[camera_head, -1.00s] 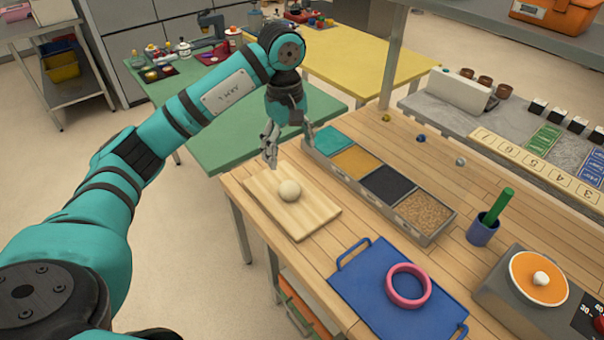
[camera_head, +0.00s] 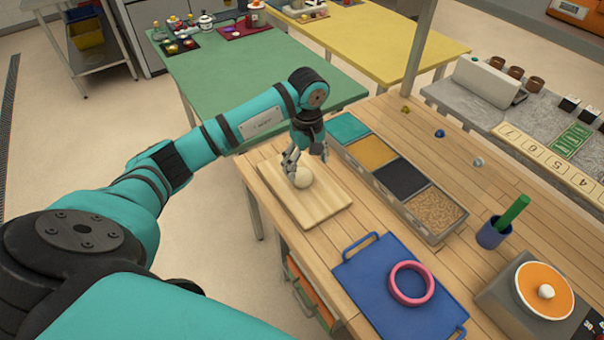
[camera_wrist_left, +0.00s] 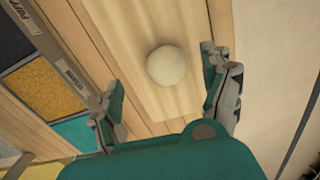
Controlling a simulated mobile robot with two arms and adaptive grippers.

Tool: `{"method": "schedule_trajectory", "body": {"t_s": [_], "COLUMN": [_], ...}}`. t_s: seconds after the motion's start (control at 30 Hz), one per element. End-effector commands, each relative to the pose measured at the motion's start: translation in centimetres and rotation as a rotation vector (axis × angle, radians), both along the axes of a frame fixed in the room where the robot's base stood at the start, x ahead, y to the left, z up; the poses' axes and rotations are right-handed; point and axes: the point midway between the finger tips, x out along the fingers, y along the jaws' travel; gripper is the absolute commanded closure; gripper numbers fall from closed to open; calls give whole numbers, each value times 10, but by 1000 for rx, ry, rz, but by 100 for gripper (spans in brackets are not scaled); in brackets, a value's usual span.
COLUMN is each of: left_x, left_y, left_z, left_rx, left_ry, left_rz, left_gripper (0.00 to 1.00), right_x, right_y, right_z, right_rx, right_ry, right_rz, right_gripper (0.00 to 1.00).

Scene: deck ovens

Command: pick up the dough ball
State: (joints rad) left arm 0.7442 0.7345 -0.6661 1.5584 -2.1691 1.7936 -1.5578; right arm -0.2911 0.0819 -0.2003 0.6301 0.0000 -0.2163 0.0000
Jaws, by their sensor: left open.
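The dough ball (camera_head: 302,177) is pale and round and rests on the light wooden board (camera_head: 322,207) at the table's left end. My left gripper (camera_head: 306,166) is open above the ball, and its fingers hide part of it in the head view. In the left wrist view the dough ball (camera_wrist_left: 166,66) shows whole, ahead of and between the two spread fingers (camera_wrist_left: 160,85). No finger appears to touch it there. My right gripper is not in view.
A topping tray with several compartments (camera_head: 408,212) stands right beside the board. A blue tray (camera_head: 368,288) with a pink ring (camera_head: 391,284) lies nearer. A blue cup (camera_head: 493,233) holds a green stick. A scale (camera_head: 510,305) is at the lower right.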

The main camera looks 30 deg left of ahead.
Motion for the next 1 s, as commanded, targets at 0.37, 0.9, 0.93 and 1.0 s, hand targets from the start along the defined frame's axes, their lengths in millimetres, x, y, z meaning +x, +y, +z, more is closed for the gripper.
{"method": "schedule_trajectory", "body": {"t_s": [0.37,0.9,0.93,1.0], "left_x": [-6,-6,-6,-6], "left_y": [5,5,5,5], "left_z": [-45,-52,-52,-52], "left_rx": [-2,0,0,0], "left_ry": [3,0,0,0], "left_rz": [0,0,0,0], "left_gripper": [19,49,53,62], "right_x": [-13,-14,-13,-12], "right_y": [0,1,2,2], "right_z": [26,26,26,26], "right_rx": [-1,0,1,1], "right_ry": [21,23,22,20], "right_rz": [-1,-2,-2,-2], "right_gripper": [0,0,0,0]}}
